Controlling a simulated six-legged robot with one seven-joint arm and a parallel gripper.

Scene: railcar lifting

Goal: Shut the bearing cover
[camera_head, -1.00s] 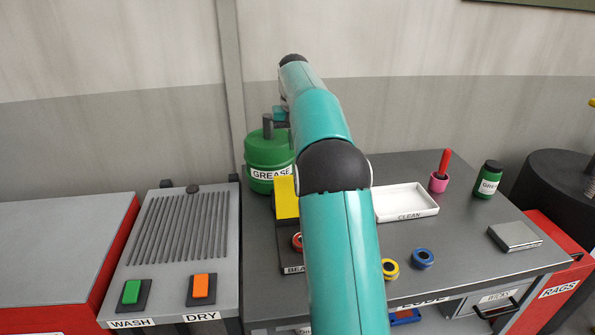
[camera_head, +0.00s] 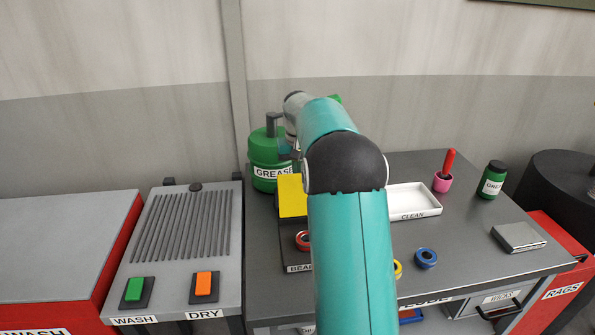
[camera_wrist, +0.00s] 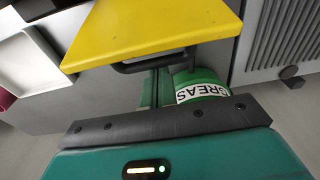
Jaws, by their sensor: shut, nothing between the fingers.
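The bearing cover is a yellow plate (camera_head: 291,196) standing raised at the back of the dark bearing box (camera_head: 297,268), partly behind my arm. In the wrist view the yellow cover (camera_wrist: 160,30) fills the top, with a black bar handle (camera_wrist: 140,67) along its near edge. My gripper (camera_wrist: 156,75) is shut and empty, with its teal fingers pointing toward the handle. The tips appear close to the handle; I cannot tell if they touch. In the head view my gripper is mostly hidden beside the grease can. A red ring (camera_head: 303,240) sits in the box.
The green grease can (camera_head: 265,160) stands close behind the cover; it also shows in the wrist view (camera_wrist: 205,85). A white tray (camera_head: 414,211) and a blue ring (camera_head: 425,258) lie to the right on the bench. The wash and dry unit (camera_head: 180,265) is left.

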